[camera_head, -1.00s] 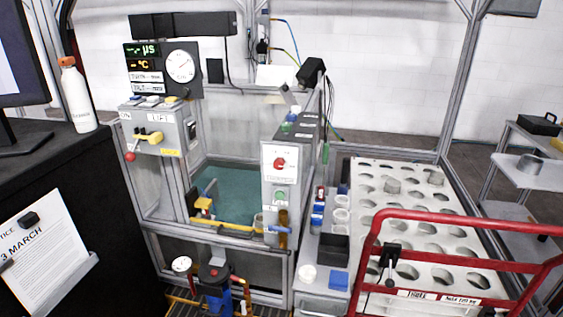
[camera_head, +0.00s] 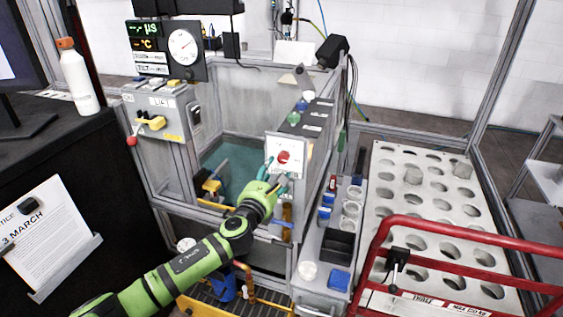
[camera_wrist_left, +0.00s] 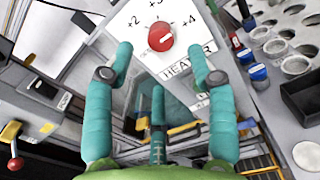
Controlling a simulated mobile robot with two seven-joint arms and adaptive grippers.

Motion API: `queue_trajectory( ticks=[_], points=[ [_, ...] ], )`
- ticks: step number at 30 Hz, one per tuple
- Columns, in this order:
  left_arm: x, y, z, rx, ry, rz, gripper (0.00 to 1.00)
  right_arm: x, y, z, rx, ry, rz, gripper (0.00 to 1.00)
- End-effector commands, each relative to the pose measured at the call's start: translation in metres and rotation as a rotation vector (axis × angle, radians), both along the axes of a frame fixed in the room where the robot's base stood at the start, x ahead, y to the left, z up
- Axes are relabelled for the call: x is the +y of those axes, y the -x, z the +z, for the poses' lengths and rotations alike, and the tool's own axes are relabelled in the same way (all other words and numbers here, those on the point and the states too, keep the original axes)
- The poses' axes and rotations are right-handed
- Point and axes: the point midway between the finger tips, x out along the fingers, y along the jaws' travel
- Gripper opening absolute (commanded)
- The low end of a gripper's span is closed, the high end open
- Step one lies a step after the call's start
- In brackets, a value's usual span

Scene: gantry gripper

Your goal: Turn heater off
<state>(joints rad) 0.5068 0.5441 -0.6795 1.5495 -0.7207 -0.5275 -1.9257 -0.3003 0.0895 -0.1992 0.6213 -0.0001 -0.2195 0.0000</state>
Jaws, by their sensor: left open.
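The heater control is a red round knob (camera_head: 284,157) on a white panel (camera_head: 295,147) at the front of a grey box. In the left wrist view the red knob (camera_wrist_left: 160,36) shows close up, with a pale mark, numbers such as +2 and +4 around it, and the label HEATER (camera_wrist_left: 189,58) below. My left gripper (camera_head: 276,171) is in front of the panel, just below the knob. In the left wrist view its teal fingers (camera_wrist_left: 159,62) are spread apart, with the knob beyond and between their tips, seemingly not touched. My right gripper is not in view.
A grey control box with a yellow handle (camera_head: 152,122) stands at left. A red rail (camera_head: 450,230) crosses in front of the white rack with round holes (camera_head: 440,170). Small cups and a dark tray (camera_head: 340,243) lie right of the panel. A tank with teal liquid lies behind my arm.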

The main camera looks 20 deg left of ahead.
Motion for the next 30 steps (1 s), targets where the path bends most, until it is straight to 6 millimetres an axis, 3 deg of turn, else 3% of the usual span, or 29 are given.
queue_trajectory(
  ticks=[10,23,24,28,30],
  points=[
    [-0.001,-0.045,0.000,0.000,0.006,0.001,0.56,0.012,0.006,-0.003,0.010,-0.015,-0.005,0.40],
    [-0.002,-0.055,0.000,0.001,0.007,-0.001,0.56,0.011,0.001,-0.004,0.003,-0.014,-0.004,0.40],
    [-0.002,-0.054,0.000,0.001,0.007,-0.001,0.52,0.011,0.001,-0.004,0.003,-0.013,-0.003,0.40],
    [-0.002,-0.054,0.000,0.001,0.007,-0.001,0.00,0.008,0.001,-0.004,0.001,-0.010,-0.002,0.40],
    [-0.002,-0.054,0.000,0.002,0.007,-0.001,0.00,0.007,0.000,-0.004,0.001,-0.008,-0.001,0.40]
  ],
)
